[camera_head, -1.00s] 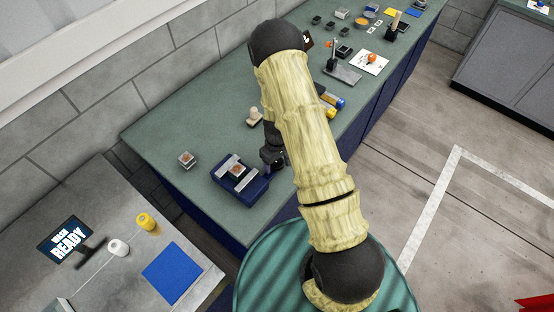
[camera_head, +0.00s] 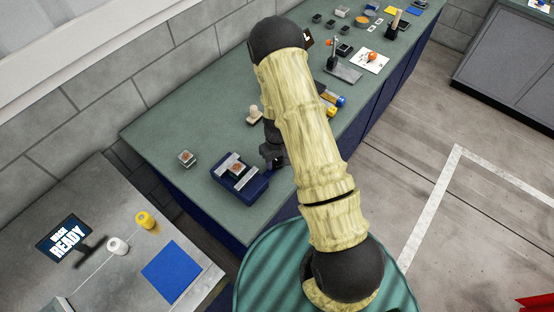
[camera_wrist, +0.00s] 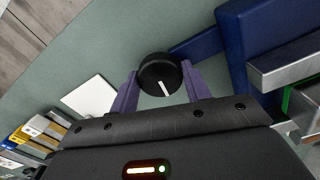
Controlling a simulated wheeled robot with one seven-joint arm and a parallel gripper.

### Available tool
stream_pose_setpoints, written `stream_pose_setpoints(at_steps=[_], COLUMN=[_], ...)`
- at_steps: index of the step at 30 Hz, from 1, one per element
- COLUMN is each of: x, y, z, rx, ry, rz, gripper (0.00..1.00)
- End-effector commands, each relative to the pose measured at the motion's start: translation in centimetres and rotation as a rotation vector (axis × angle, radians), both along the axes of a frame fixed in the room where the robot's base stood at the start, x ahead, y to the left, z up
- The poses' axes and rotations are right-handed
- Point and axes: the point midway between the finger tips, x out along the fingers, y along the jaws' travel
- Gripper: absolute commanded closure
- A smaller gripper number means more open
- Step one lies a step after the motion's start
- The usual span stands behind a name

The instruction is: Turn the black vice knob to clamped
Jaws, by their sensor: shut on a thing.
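The black vice knob (camera_wrist: 157,78) is round with a white pointer line, which points down and slightly right in the wrist view. My gripper (camera_wrist: 160,71) is shut on the knob, one purple finger on each side. The blue vice (camera_head: 240,184) stands on the green bench with pale metal jaws. A small part with an orange top sits between the jaws. The vice body also shows in the wrist view (camera_wrist: 232,40), right of the knob. In the head view the knob is hidden by my gripper (camera_head: 276,162).
A small block with an orange top (camera_head: 186,158) stands left of the vice. A beige-topped stamp-like piece (camera_head: 254,114) stands behind it. Yellow and blue cylinders (camera_head: 340,100) lie right of my arm. A grey table with a screen (camera_head: 64,240) is at lower left.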

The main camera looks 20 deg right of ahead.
Motion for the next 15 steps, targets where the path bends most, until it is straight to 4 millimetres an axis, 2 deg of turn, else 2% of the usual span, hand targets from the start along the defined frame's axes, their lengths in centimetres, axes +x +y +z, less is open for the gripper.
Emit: stream_pose_setpoints(at_steps=[15], x=[0.1], y=[-0.14], z=[-0.09], rx=[-0.001], ry=[-0.004], rz=[-0.424], gripper=[0.76])
